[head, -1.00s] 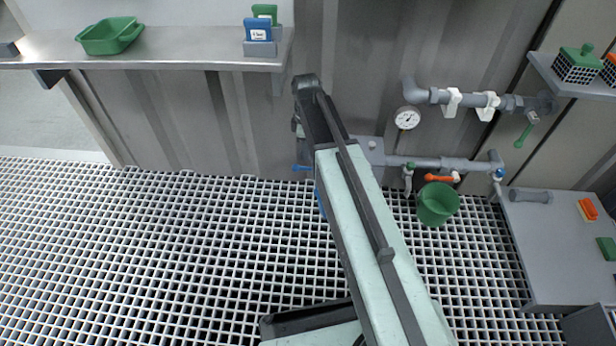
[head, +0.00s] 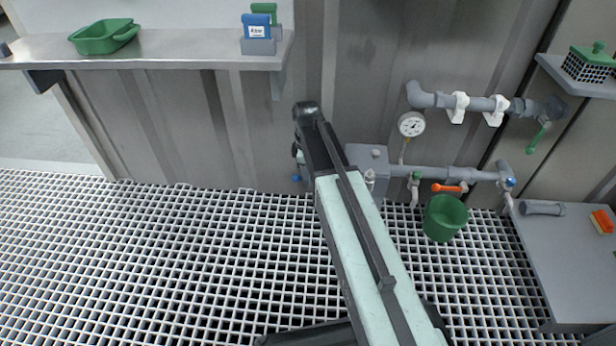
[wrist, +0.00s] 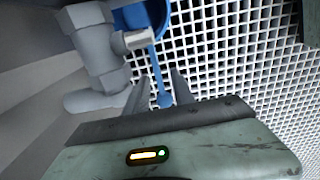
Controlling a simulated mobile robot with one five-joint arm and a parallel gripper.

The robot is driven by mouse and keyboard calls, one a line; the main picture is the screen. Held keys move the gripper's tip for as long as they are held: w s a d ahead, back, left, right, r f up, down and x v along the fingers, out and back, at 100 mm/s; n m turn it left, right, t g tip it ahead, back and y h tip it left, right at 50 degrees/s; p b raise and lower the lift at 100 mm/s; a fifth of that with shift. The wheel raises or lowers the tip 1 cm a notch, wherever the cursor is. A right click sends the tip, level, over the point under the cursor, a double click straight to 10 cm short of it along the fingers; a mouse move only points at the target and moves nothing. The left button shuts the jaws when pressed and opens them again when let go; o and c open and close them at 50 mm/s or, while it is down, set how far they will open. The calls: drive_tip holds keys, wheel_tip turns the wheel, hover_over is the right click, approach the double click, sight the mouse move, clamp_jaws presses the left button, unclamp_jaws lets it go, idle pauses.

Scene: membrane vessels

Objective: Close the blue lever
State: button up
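The blue lever (wrist: 158,78) shows in the wrist view as a thin bar with a round end, running down from a grey pipe valve (wrist: 96,48). My gripper (wrist: 159,92) is open, with one dark finger on each side of the lever's end. I cannot tell whether either finger touches it. In the head view a small blue piece, likely the lever's end (head: 296,178), shows left of my arm's far end. My arm hides the valve there, and the fingers cannot be made out.
A blue bucket (wrist: 142,16) is behind the lever in the wrist view. Right of my arm are a grey box (head: 366,158), a gauge (head: 411,125), piping with an orange lever (head: 449,188), and a green bucket (head: 445,218). A shelf (head: 180,50) runs along the upper left. The grating floor is clear at left.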

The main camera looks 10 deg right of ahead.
clamp_jaws()
drive_tip(key=shift+s, duration=0.1)
idle(1.1)
